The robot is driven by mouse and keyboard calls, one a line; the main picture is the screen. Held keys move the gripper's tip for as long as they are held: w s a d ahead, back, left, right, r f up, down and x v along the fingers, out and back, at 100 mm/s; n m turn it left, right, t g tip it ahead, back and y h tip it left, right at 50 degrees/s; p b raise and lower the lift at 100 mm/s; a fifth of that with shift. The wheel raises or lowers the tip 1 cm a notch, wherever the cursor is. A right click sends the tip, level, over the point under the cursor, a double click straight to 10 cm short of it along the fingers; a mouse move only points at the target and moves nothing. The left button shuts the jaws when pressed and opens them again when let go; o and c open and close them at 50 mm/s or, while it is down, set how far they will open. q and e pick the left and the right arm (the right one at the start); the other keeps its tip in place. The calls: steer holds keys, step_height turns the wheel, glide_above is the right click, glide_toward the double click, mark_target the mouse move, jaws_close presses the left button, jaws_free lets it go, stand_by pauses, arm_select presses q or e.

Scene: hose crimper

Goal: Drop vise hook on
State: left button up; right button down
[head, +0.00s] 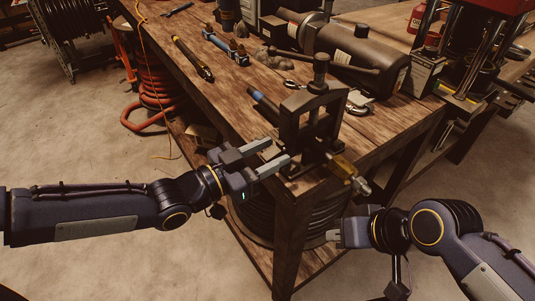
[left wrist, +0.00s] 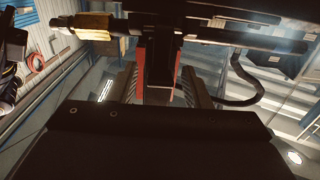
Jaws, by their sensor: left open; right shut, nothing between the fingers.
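The dark vise (head: 308,128) stands upright at the near corner of the wooden bench, with a screw handle on top. A hose (head: 262,101) with a brass fitting (head: 345,170) passes through its lower part, and the fitting sticks out toward the right. The fitting also shows at the upper left of the left wrist view (left wrist: 90,24). My left gripper (head: 279,153) is open at the left side of the vise, low by its base. I cannot make out the vise hook clearly or tell whether it is on. My right gripper (head: 335,238) is shut and empty, below the bench's front edge.
A press with a red top (head: 495,6) stands at the right. The floor (head: 70,130) at left is open.

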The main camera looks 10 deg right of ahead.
mark_target(263, 158)
arm_select(q)
steer(key=shift+c, duration=0.2)
jaws_close()
steer(key=shift+f+b, duration=0.25)
steer(key=shift+b, duration=0.2)
steer(key=shift+f+h+b, duration=0.2)
steer(key=shift+h+b, duration=0.1)
steer(key=shift+b, duration=0.7)
steer(key=shift+r, duration=0.3)
steer(key=shift+o, duration=0.2)
jaws_free()
steer(key=p+v, duration=0.1)
steer(key=v, duration=0.6)
steer(key=shift+s+a+f, duration=0.15)
steer(key=shift+s+a, duration=0.05)
steer(key=shift+a, duration=0.15)
